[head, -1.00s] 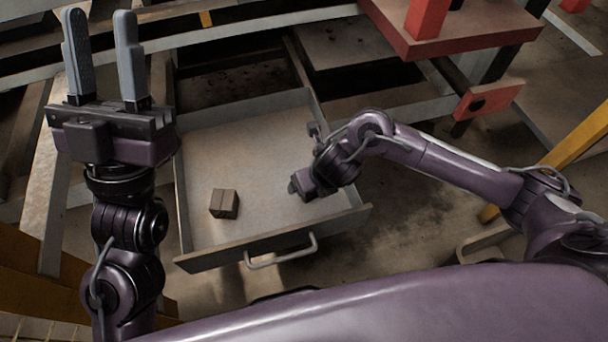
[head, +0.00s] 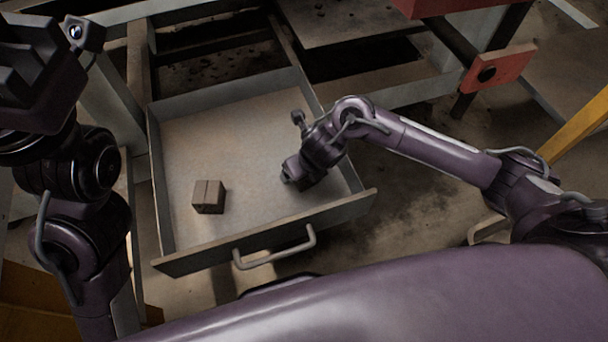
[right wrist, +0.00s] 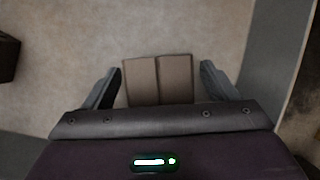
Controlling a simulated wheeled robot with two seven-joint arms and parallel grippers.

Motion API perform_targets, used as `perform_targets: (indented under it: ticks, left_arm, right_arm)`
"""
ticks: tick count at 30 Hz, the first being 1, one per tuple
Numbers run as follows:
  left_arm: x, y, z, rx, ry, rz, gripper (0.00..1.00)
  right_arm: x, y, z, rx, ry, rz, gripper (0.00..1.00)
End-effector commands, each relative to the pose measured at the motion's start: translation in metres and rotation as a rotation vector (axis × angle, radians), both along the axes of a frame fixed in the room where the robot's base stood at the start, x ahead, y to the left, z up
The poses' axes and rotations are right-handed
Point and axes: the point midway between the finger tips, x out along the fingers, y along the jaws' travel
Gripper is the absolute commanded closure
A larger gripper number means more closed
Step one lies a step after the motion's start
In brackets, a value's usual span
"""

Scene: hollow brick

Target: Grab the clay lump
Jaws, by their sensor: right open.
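No rounded lump shows; the candidates are brown blocks in the open drawer. One grooved block (head: 208,197) sits on the left part of the drawer floor. In the right wrist view a grooved brown block (right wrist: 158,80) lies between the fingertips of my right gripper (right wrist: 160,85), which is open with a finger on each side. I cannot tell whether they touch it. My own arm hides this block in the head view, where the right gripper (head: 292,181) is low over the drawer's right half. My left gripper (head: 35,75) is at the top left, its fingertips unclear.
The drawer (head: 262,247) has low grey walls and a front handle (head: 275,250). A dark block (right wrist: 8,55) shows at the left edge of the right wrist view. A red panel (head: 498,70) stands at the upper right. The drawer floor between the blocks is clear.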

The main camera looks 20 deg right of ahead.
Motion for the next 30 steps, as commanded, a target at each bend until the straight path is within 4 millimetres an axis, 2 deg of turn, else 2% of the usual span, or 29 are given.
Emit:
perform_targets:
  ticks: [9, 21, 30]
  left_arm:
    - [-0.0021, -0.0009, 0.0024, 0.001, -0.01, 0.0, 0.64]
    - [-0.0023, -0.0009, 0.0024, 0.002, -0.012, 0.0, 0.64]
    - [-0.0011, -0.0006, 0.0019, 0.002, -0.006, 0.001, 0.64]
  right_arm:
    - [0.0027, 0.0007, -0.0037, 0.0, -0.002, 0.0, 0.2]
    - [0.0025, 0.0005, -0.0038, 0.0, -0.002, 0.0, 0.71]
    - [0.0027, 0.0006, -0.0018, 0.001, -0.003, 0.0, 0.72]
